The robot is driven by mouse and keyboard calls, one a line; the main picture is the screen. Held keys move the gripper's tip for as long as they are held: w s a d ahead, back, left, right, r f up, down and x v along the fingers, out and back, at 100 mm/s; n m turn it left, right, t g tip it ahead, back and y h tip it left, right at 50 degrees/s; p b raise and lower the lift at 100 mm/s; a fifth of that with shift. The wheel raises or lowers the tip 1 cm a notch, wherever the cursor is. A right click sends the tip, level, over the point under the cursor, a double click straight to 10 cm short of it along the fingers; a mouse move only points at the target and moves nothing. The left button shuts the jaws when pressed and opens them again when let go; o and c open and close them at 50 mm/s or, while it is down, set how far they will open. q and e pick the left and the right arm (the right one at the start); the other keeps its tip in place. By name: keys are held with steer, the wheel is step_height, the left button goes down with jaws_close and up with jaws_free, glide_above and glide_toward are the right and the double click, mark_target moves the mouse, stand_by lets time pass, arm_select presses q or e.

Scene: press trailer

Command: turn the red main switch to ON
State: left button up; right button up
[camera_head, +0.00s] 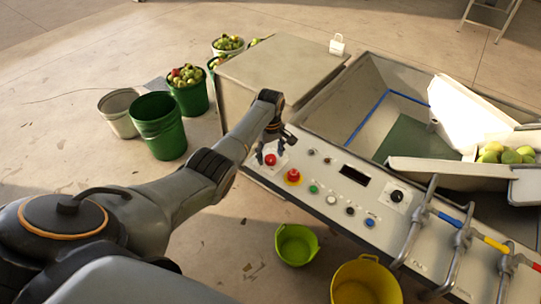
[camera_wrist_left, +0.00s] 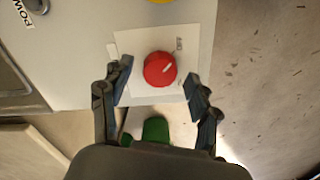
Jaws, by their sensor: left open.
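The red main switch (camera_wrist_left: 160,70) is a round red knob with a white pointer mark, on a square white plate. In the left wrist view its mark slants toward the upper right, near small lettering too blurred to read. In the head view the switch (camera_head: 270,159) sits at the left end of the control panel (camera_head: 323,178). My left gripper (camera_wrist_left: 160,90) is open, with one finger on each side of the knob and visible gaps between. In the head view the left gripper (camera_head: 270,148) is over the switch. My right gripper is not in view.
A red mushroom button on a yellow base (camera_head: 293,176) is close beside the switch. Several small buttons, a dark display (camera_head: 354,175) and a black knob (camera_head: 396,196) follow along the panel. Metal pipes (camera_head: 415,228) stand at the right. Buckets stand on the floor.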

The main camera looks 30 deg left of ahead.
arm_select(q)
steer(key=shift+f, duration=0.3)
steer(key=c, duration=1.2)
steer(key=shift+o, duration=0.2)
